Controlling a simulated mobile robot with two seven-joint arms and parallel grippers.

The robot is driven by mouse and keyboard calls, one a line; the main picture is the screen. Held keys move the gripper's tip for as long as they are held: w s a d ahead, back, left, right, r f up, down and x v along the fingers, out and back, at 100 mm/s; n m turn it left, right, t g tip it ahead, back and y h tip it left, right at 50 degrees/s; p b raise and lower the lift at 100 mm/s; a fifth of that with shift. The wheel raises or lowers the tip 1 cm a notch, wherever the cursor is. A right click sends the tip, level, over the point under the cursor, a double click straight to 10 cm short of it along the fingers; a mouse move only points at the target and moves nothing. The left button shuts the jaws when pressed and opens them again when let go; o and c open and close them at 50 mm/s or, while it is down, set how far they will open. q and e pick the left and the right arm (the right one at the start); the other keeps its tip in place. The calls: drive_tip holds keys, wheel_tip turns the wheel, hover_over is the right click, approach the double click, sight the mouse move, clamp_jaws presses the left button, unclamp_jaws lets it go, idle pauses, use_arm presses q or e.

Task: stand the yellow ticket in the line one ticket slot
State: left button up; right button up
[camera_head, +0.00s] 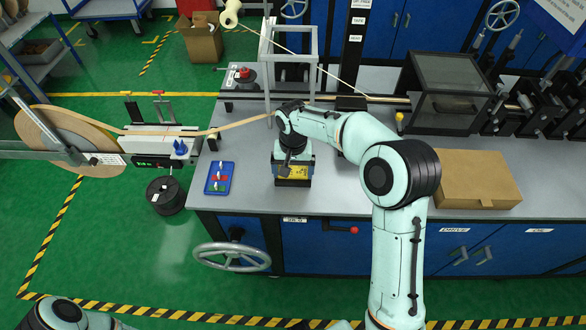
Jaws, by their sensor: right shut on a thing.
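My right arm reaches in from the lower right, and its gripper (287,168) points down over a blue and black box on the bench. A yellow piece (297,173), which looks like the yellow ticket, shows right at its fingertips. The gripper is shut on it; the fingers hide part of it. I cannot tell whether the ticket is in a slot or just above it. The line one ticket slot cannot be made out for sure. My left arm shows only at the bottom left corner, with its gripper out of view.
A blue tray (229,190) with small red, green and white pieces lies left of the box. A tan tape runs from a large reel (38,128) towards the bench, passing behind my right wrist. A cardboard box (478,178) sits at the right. The bench front between tray and box is bare.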

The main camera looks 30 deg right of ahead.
drive_tip(key=o, duration=0.7)
drive_tip(key=shift+c, duration=0.2)
drive_tip(key=shift+r, duration=0.1)
use_arm(q)
drive_tip(key=shift+w+r+p, duration=0.75)
drive_tip(key=shift+r+p, duration=0.1)
drive_tip(key=shift+r, duration=0.25)
use_arm(e)
wheel_tip(320, 180, up, 13)
drive_tip(key=shift+r, duration=0.15)
use_arm(q)
drive_tip(key=shift+s, duration=0.1)
